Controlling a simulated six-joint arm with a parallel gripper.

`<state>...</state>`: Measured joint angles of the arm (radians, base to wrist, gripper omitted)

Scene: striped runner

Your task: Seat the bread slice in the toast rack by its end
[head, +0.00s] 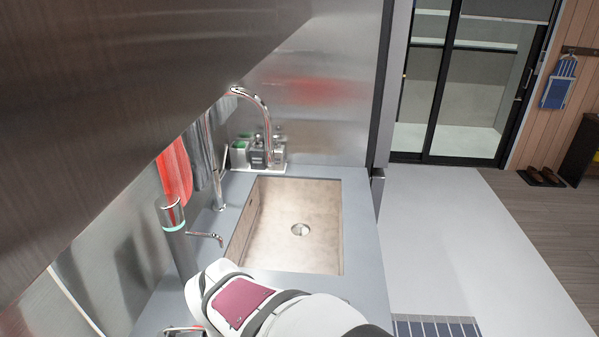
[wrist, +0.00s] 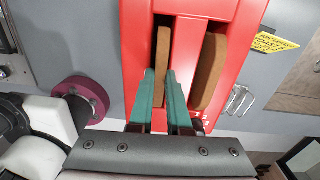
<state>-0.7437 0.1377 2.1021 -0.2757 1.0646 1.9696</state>
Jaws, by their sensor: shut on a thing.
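In the wrist view my gripper (wrist: 160,76) has two teal fingers pointing down into the left slot of a red, toaster-like body (wrist: 137,45). They are shut on a brown bread slice (wrist: 163,52) that stands on edge between their tips. Its lower part is hidden, so I cannot tell how deep it sits. A second brown slice (wrist: 208,75) stands in the right slot, apart from the fingers. A small silver wire frame (wrist: 238,100), perhaps the toast rack, is right of the red body, partly cut off from sight. In the head view the gripper is hidden.
A yellow printed card (wrist: 276,43) lies on the grey counter right of the red body. In the head view a sink (head: 285,225) with a tall tap (head: 262,115) lies beyond my arm. Bottles (head: 258,153) stand behind it. A wire piece (head: 183,331) shows at the bottom edge.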

